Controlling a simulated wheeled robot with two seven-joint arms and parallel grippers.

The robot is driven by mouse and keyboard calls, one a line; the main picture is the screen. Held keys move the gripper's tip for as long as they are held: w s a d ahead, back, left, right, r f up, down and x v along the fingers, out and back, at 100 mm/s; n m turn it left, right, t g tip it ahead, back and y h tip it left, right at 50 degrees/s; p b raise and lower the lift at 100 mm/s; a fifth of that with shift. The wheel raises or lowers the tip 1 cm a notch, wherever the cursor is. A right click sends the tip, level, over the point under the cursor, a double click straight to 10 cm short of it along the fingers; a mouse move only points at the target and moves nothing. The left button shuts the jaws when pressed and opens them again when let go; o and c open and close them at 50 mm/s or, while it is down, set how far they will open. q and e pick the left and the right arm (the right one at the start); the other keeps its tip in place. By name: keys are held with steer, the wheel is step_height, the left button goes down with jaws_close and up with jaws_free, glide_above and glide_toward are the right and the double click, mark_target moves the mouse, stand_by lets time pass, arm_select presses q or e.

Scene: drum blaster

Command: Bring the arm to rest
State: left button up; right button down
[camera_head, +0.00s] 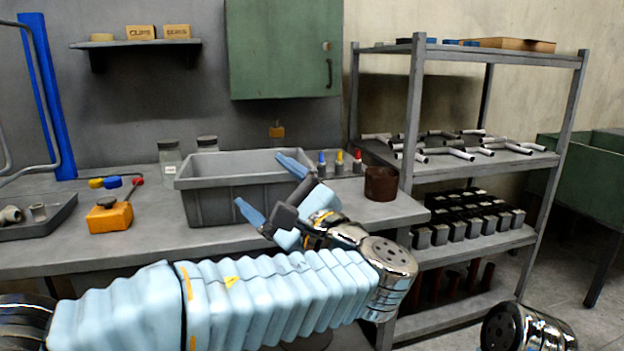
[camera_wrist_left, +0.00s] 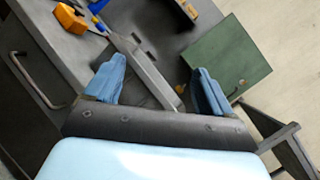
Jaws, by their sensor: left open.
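My left arm comes in from the left in a light blue ribbed sleeve. Its gripper (camera_head: 266,187) is open, with blue fingertips spread apart and nothing visible between them. In the head view it overlaps the front right of a grey bin (camera_head: 207,207) on the workbench. I cannot tell from this whether it touches the bin. In the left wrist view the open fingers (camera_wrist_left: 160,90) show with the bin beyond them. A rounded metallic part (camera_head: 525,328) at the lower right may be mine; no right gripper shows.
An orange box (camera_head: 110,216) and a grey tray (camera_head: 40,222) lie left on the workbench (camera_head: 150,252). Glass jars (camera_head: 169,160) stand behind the bin. Small coloured-cap bottles (camera_head: 339,163) and a brown cup (camera_head: 381,184) stand to its right. A metal shelf rack (camera_head: 480,168) stands at the right.

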arm_select(q)
steer(key=w+a+f+m+g+h, duration=0.1)
steer(key=w+f+m+g+h, duration=0.15)
steer(key=f, duration=1.25)
steer(key=w+a+f+m+g+h, duration=0.15)
steer(key=w+f+g+h, duration=0.25)
steer(key=f, duration=1.1)
steer(key=s+a+f+n+g+h, duration=0.1)
steer(key=s+f+n+h, duration=0.3)
steer(key=s+f+n, duration=0.4)
steer(key=s+f+n+g+h, duration=0.4)
steer(key=s+f+n, duration=0.4)
steer(key=f, duration=0.8)
steer(key=s+a+f+n+g+h, duration=0.1)
steer(key=s+f+n+g+h, duration=0.2)
steer(key=s+f+n, duration=0.5)
step_height(320, 180, down, 5)
steer(key=shift+a+r+n+h, duration=0.1)
steer(key=shift+a+n+h, duration=0.25)
steer(key=shift+n+h, duration=0.1)
steer(key=shift+c, duration=0.3)
